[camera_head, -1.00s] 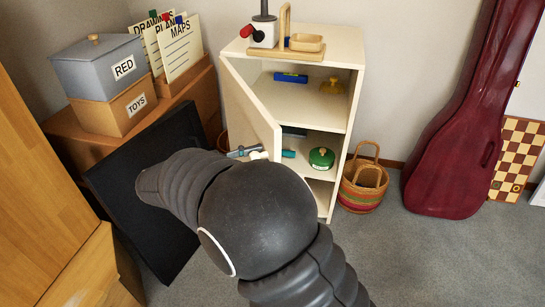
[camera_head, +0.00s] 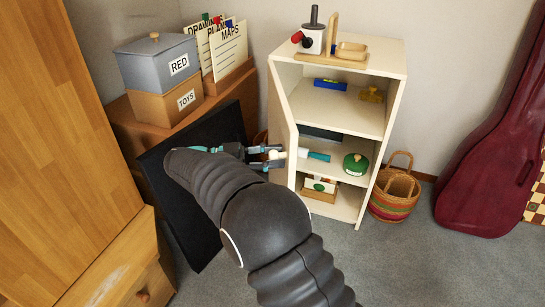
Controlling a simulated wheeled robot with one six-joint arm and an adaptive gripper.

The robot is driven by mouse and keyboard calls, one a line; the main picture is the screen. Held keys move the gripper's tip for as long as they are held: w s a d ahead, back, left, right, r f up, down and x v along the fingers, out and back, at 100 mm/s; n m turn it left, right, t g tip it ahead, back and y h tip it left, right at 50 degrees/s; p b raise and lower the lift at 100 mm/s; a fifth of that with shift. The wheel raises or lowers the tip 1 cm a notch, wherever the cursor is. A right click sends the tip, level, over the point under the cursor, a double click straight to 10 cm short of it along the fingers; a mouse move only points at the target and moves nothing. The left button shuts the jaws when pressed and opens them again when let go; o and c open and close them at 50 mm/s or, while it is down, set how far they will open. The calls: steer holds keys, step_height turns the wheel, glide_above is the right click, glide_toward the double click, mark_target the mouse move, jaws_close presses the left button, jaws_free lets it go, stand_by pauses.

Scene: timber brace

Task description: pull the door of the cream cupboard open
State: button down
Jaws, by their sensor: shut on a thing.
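The cream cupboard (camera_head: 350,110) stands against the back wall. Its door (camera_head: 283,120) is hinged at the left and stands well open, seen at a steep angle, with the shelves showing to its right. My gripper (camera_head: 272,157) is at the door's free edge, shut on the pale knob (camera_head: 276,155). My own arm comes up from below and hides part of the door's lower left surroundings.
A black panel (camera_head: 188,205) leans left of the door, close to my arm. A woven basket (camera_head: 395,190) stands right of the cupboard, and a dark red instrument case (camera_head: 490,150) further right. Wooden furniture (camera_head: 60,140) fills the left. Carpet is clear in front of the cupboard.

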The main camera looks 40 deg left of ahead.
steer(key=c, duration=0.8)
jaws_free()
